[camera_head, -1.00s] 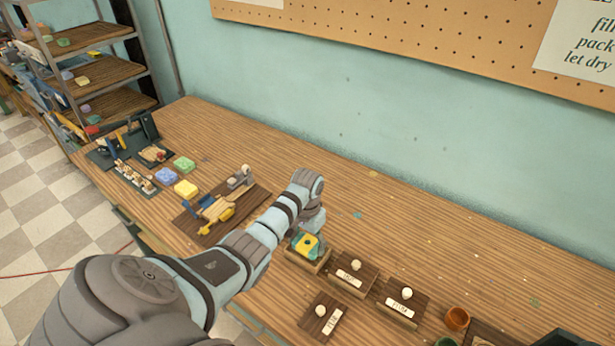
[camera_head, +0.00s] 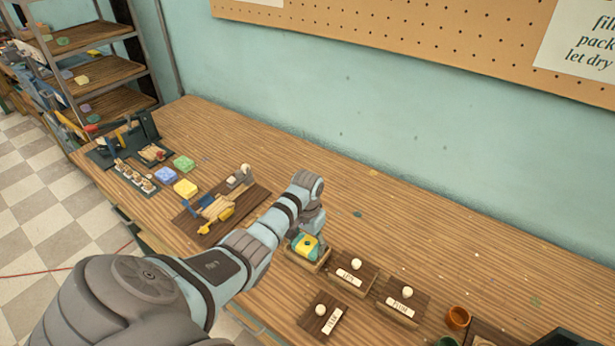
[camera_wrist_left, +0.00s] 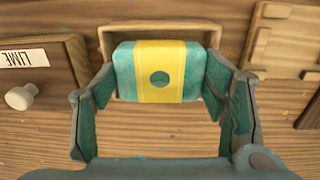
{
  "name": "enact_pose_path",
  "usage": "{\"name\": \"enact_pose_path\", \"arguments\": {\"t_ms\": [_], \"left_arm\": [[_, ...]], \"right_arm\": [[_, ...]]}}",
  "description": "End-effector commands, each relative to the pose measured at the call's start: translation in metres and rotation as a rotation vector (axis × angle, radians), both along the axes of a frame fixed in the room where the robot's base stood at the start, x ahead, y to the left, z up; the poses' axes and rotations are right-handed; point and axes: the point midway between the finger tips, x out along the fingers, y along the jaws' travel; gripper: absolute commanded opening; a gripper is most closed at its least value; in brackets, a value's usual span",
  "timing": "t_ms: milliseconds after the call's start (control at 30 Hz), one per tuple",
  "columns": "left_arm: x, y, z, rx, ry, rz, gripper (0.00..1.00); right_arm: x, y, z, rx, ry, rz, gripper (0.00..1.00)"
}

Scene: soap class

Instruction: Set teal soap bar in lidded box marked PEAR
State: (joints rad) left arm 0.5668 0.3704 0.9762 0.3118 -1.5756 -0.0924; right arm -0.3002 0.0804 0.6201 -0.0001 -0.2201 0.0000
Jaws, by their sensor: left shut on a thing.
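The teal soap bar (camera_head: 307,247) has a yellow band with a dark teal dot; it also shows in the left wrist view (camera_wrist_left: 122,72). My left gripper (camera_wrist_left: 157,84) is shut on it, one finger at each end. The bar is at an open wooden box (camera_wrist_left: 106,40), overlapping its near side. I cannot tell whether it touches the box floor. A loose wooden lid (camera_head: 322,314) with a white knob and label lies in front on the table; its label is too small to read surely. My right gripper is not in view.
Just right of the open box stand the closed LIME box (camera_head: 353,271) and another closed, labelled box (camera_head: 402,302). A wooden board with tools (camera_head: 220,208) lies to the left, with loose soap bars beyond it. The table behind the boxes is mostly clear.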

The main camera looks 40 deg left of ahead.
Motion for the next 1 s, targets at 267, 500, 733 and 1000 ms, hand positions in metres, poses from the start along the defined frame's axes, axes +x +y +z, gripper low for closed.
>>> {"name": "enact_pose_path", "arguments": {"t_ms": [267,500,733,1000], "left_arm": [[0.0003,-0.0001,-0.0032,0.0,-0.001,0.0,0.36],[0.0003,0.0,-0.0033,0.0,-0.001,0.0,0.36],[0.0002,0.0,-0.0033,0.0,-0.001,0.0,0.9],[0.0,0.0001,-0.0035,0.0,0.0,0.0,0.99]], "right_arm": [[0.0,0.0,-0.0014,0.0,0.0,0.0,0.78],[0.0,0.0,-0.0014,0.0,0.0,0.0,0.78],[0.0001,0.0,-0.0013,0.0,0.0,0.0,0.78],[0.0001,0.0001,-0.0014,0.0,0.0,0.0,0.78]]}}
